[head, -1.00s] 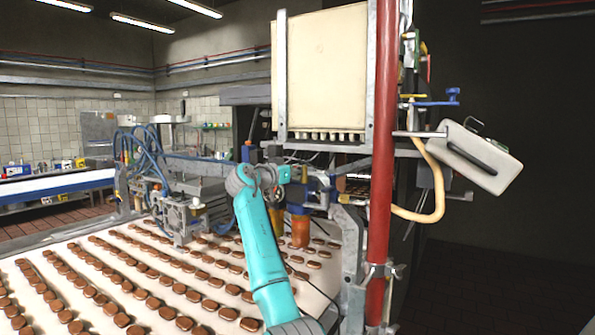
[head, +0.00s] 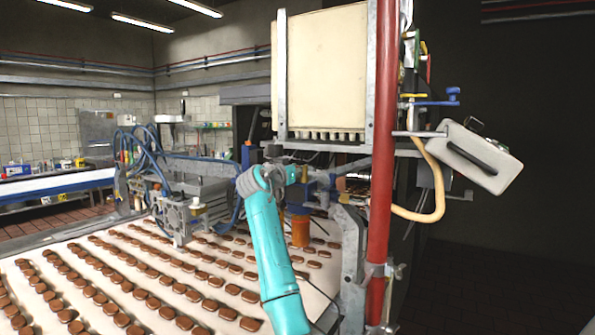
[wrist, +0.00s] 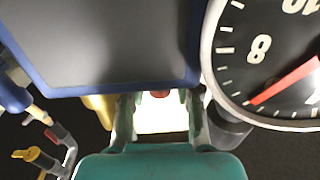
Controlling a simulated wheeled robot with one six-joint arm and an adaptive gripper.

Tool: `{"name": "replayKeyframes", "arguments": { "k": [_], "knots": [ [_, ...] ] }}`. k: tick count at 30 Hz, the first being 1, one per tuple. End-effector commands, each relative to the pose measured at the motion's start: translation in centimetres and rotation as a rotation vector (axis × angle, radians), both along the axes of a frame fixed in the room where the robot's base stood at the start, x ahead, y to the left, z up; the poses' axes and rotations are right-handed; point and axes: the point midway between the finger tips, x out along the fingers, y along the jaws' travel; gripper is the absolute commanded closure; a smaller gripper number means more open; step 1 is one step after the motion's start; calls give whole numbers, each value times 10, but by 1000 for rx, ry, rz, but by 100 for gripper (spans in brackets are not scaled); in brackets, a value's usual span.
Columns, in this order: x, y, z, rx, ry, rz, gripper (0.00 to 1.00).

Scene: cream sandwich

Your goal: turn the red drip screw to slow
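In the wrist view, my gripper (wrist: 160,108) is open, with one finger on each side of a bright white gap. A small red-brown piece (wrist: 160,93) shows at the top of this gap, between and beyond the fingertips. It may be the red drip screw, but only a bit of it is visible. I see no contact between it and the fingers. In the head view, my teal arm reaches up to the machine below the cream-coloured hopper (head: 328,70). My gripper is hidden there behind the arm's end, and I cannot make out the screw.
A grey panel with a blue frame (wrist: 100,88) fills the wrist view's upper left. A round gauge (wrist: 262,62) with a red needle is close at the right. A red-handled valve (wrist: 54,136) is lower left. A red post (head: 381,160) stands right of my arm.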

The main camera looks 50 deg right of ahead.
Motion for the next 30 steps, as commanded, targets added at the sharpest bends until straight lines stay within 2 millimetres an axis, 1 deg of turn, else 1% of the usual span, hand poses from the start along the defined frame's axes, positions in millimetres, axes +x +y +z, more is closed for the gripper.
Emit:
{"name": "replayKeyframes", "arguments": {
  "k": [8,18,27,30],
  "knots": [
    [2,0,-1,5,3,-63,67],
    [1,-1,0,5,3,-280,67],
    [0,0,0,1,1,-398,67],
    [3,13,0,-1,0,-396,67]
  ]
}}
